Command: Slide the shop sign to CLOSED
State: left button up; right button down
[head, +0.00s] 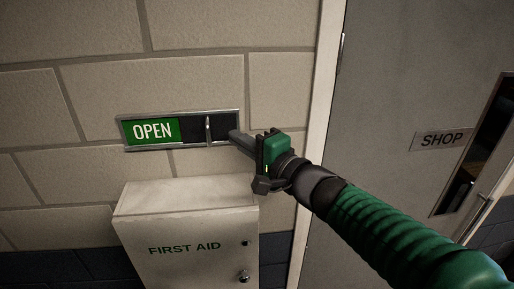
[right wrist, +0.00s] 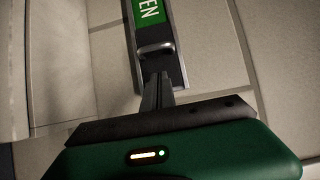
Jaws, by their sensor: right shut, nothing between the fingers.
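The shop sign (head: 168,146) is a framed slider on the block wall, and its left part reads OPEN in white on green. Its slider panel is dark, with an upright metal handle (head: 208,129) right of the middle of the frame. In the right wrist view the handle (right wrist: 154,48) lies across the sign just ahead of my fingertips. My right gripper (head: 236,137) is shut and empty, its fingertips at the right end of the sign, right of the handle. Whether the fingers touch the frame or handle is unclear. My left gripper is not in view.
A white first aid cabinet (head: 188,235) stands out from the wall below the sign. A grey door (head: 390,100) with a SHOP plate (head: 441,139) is on the right, behind my right arm. The wall left of the sign is clear.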

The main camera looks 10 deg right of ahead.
aim_at(209, 132)
jog(key=a, duration=0.3)
jog(key=shift+a+r, duration=0.1)
jog(key=shift+a, duration=0.3)
